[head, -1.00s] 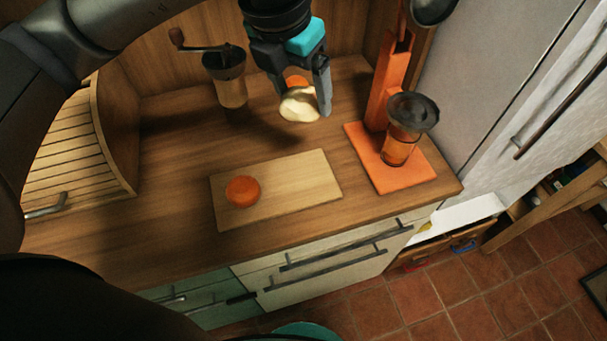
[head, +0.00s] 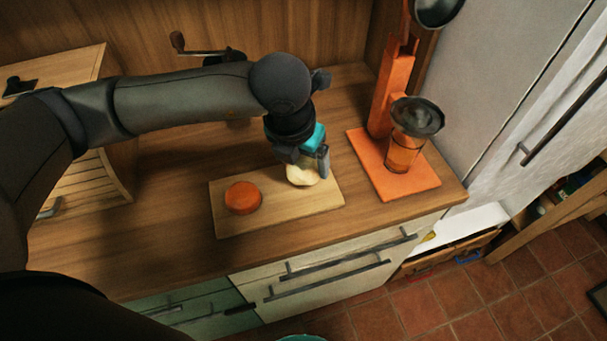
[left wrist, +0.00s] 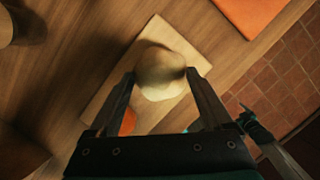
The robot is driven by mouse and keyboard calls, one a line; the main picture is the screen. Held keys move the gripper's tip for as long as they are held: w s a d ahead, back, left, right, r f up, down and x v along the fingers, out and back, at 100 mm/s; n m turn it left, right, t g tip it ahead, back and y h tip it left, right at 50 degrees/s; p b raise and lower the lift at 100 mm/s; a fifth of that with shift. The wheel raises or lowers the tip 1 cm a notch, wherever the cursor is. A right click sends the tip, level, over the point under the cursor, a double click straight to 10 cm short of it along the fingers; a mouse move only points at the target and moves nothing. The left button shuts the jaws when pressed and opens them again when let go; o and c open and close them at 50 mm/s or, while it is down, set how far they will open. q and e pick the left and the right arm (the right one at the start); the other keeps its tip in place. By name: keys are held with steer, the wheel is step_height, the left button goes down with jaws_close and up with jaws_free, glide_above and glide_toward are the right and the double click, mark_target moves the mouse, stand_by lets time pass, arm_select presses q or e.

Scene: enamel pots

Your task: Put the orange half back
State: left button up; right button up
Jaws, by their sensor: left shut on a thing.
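My left gripper (head: 306,171) points down over the right part of the light wooden cutting board (head: 265,220). It is shut on an orange half (head: 302,176), whose pale cream side shows in the head view. In the left wrist view the held half (left wrist: 160,78) looks pale and rounded between the fingers (left wrist: 161,74). Whether it touches the board is hard to tell. Another orange half (head: 243,197) lies on the board's left part, apart from the held one. It is partly hidden by a finger in the left wrist view (left wrist: 128,122). My right gripper is not in view.
An orange juicer press (head: 395,90) with a glass (head: 402,152) on its base stands to the right of the board. A hand grinder (head: 205,50) is behind my left arm. A slatted wooden box (head: 85,185) stands at left. The counter left of the board is clear.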

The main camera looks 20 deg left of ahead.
mark_target(304, 175)
arm_select(q)
steer(key=shift+f+b, duration=0.3)
steer(key=shift+f, duration=1.85)
steer(key=shift+f, duration=0.1)
steer(key=o, duration=0.9)
steer(key=shift+f, duration=0.1)
steer(key=shift+o, duration=1.3)
steer(key=shift+r, duration=0.3)
steer(key=p+v, duration=0.1)
steer(key=v, duration=1)
steer(key=shift+r+p, duration=0.3)
steer(key=shift+r, duration=0.1)
